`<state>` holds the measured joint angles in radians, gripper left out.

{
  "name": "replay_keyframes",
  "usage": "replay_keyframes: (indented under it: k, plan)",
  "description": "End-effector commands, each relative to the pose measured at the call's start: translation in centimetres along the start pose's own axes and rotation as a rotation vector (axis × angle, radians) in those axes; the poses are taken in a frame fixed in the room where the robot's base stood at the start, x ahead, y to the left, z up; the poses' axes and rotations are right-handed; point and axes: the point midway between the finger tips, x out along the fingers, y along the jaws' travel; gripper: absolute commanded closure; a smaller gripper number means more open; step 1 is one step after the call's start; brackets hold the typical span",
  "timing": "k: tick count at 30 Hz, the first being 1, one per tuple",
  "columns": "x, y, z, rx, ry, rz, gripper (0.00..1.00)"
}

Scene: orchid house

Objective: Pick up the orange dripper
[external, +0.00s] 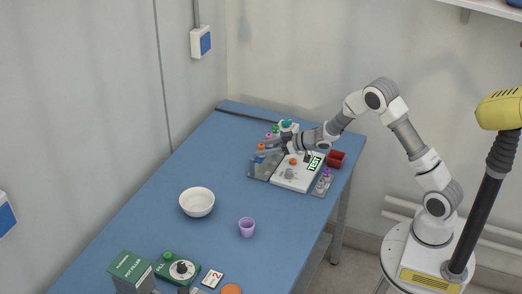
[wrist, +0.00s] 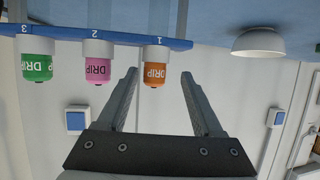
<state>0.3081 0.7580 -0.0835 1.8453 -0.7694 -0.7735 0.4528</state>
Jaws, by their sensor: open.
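The orange dripper (wrist: 156,74) is in the wrist view, in the slot marked 1 of a blue holder (wrist: 120,41). The picture is upside down, so the dripper hangs from the top. My gripper (wrist: 160,76) is open, with one finger on each side of the dripper in the picture. The gap between the fingers looks empty; I cannot tell how deep the dripper is between them. In the external view the orange dripper (external: 261,147) stands at the far part of the table, with my gripper (external: 278,146) just right of it.
A pink dripper (wrist: 98,70) and a green dripper (wrist: 37,68) fill slots 2 and 3. A white board (external: 290,180) with a green label and a red box (external: 336,158) are to the right. A white bowl (external: 197,202) and purple cup (external: 247,227) stand nearer, with clear table around.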

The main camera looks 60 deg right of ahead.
Motion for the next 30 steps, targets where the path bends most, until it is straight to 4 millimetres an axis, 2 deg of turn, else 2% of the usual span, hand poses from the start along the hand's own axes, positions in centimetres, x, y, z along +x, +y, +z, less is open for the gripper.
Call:
replay_keyframes:
  k: [10, 20, 23, 30]
  plan:
    - [4.2, 0.6, -0.1, -0.002, 0.0, -0.002, 0.32]
    - [4.8, 0.7, -0.1, -0.001, 0.0, 0.0, 0.32]
    - [4.8, 0.7, -0.1, -0.001, 0.0, 0.0, 0.46]
    - [4.8, 0.7, -0.1, -0.001, 0.0, 0.0, 0.9]
